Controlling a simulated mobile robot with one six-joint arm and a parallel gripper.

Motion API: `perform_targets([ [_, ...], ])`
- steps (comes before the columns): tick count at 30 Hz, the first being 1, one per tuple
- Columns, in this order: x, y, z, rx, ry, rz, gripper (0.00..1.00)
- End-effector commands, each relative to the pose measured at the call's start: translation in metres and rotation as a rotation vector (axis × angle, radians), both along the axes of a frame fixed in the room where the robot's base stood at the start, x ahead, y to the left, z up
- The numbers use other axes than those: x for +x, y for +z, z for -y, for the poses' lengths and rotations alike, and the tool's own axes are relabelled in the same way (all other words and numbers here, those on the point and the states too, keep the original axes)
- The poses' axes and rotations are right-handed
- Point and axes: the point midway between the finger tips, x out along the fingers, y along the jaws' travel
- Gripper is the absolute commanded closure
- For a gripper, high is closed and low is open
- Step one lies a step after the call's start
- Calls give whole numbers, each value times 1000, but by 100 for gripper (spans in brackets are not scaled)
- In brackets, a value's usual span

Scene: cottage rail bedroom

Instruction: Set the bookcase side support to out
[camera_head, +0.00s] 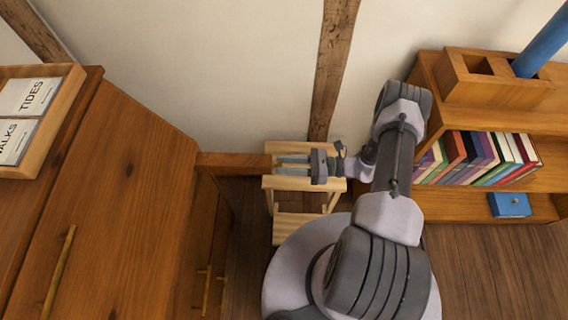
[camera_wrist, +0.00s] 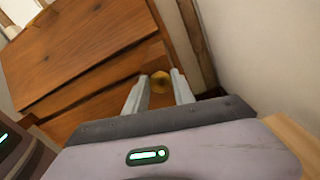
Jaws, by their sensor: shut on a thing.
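A brown wooden bar, apparently the side support (camera_head: 233,160), sticks out to the right from the large wooden cabinet (camera_head: 120,180) at the left of the head view. A small brass knob (camera_wrist: 160,82) shows at the bar's end in the wrist view. My gripper (camera_head: 280,164) reaches in from the right, with its two fingers either side of this knob, shut on it. The fingers partly hide the knob. The bar's inner end is hidden inside the cabinet.
A pale wooden step stool (camera_head: 300,222) stands below my gripper, close to the wall. At the right, a shelf unit (camera_head: 470,205) holds books (camera_head: 480,158) and a blue box (camera_head: 509,204). A tray (camera_head: 45,140) of books lies on the cabinet. Brass handles (camera_head: 60,270) project from its front.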

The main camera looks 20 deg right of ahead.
Motion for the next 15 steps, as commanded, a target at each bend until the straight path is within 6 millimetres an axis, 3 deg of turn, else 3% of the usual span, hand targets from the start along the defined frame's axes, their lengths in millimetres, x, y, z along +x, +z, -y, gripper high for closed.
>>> perform_targets([
  [1,0,0,0,-1,2,0,66],
  [4,0,0,0,-1,1,0,48],
  [12,0,0,0,0,0,0,48],
  [15,-3,1,10,0,-2,1,48],
])
